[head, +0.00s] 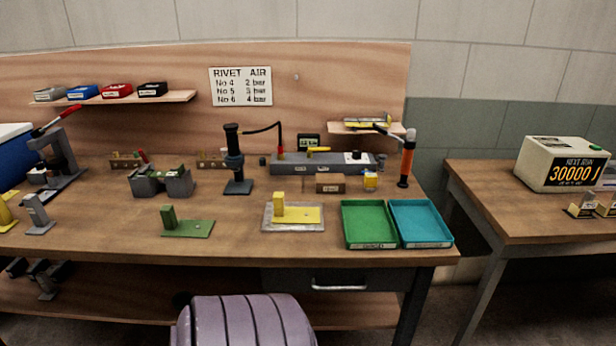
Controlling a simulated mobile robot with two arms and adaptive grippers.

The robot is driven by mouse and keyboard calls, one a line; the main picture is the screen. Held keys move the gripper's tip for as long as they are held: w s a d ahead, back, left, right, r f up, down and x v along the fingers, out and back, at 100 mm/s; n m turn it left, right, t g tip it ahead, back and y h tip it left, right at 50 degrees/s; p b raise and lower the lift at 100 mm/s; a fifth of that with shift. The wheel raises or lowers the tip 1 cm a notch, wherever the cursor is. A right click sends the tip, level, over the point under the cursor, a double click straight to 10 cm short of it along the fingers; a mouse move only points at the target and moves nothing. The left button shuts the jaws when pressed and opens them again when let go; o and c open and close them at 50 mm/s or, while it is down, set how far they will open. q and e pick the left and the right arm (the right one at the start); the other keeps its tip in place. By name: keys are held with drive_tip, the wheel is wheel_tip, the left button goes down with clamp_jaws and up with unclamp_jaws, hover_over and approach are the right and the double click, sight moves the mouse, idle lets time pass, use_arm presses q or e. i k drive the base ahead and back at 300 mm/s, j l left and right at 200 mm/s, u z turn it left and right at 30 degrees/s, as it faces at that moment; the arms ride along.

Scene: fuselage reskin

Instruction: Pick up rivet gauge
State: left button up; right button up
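No label in the head view marks which object is the rivet gauge, so I cannot tell for certain. Small gauge-like pieces stand on the wooden workbench (120,222). A yellow L-shaped block (298,214) rests on a grey plate (267,226) near the front middle. A green L-shaped block (188,227) stands to its left. A grey angled piece (37,214) stands at the far left, beside a yellow piece (5,214) cut by the picture's edge. Neither of my grippers is in view.
A green tray (368,222) and a blue tray (420,222) sit empty at the bench's front right. A dark upright tool (234,160), grey blocks (162,182) and an orange-handled tool (407,158) stand behind. A purple ribbed object (245,322) is in front. A second table (490,200) is at right.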

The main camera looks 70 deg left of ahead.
sight(371, 179)
drive_tip(key=u, duration=1.9)
